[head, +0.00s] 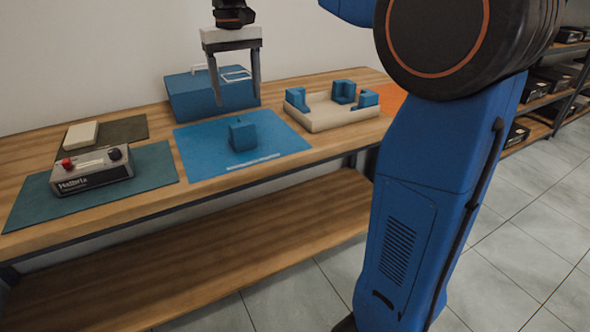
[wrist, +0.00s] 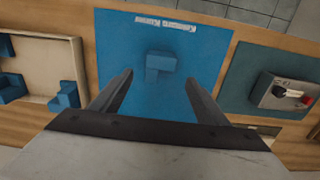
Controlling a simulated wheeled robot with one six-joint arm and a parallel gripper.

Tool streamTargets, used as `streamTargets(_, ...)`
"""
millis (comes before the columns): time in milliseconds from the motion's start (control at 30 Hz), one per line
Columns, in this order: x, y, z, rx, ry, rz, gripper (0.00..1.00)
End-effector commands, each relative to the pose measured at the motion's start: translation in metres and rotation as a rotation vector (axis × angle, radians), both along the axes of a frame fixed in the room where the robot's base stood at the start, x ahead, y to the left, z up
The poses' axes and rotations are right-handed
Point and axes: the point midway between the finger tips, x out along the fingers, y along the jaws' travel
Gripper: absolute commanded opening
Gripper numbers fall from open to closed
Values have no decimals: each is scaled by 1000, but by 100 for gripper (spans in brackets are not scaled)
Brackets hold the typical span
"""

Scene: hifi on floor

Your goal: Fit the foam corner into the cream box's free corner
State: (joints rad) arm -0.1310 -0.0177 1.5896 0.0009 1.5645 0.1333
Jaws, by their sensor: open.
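The blue foam corner (head: 242,136) sits alone on the blue mat (head: 200,142) in the middle of the bench. It also shows in the wrist view (wrist: 160,66), between and beyond my fingertips. The cream box (head: 330,116) stands to the right of the mat in the head view. It holds several blue foam corners, one of them at its left (head: 297,99). In the wrist view the box (wrist: 60,50) is at the left edge, partly cut off. My gripper (head: 237,95) is open and empty, pointing down above the mat, apart from the foam corner.
A blue case (head: 208,94) stands behind the mat against the wall. A grey device with knobs (head: 92,171) sits on a teal mat (head: 150,170) at the left, with a cream block (head: 80,135) behind it. An orange mat (head: 390,98) lies at the right end.

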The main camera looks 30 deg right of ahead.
Motion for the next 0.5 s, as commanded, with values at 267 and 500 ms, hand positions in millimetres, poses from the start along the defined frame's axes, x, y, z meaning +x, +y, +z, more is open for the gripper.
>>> streamTargets(267,-64,-20,-17,8,-78,0,68)
streamTargets(500,-135,-39,-52,12,-169,1,68)
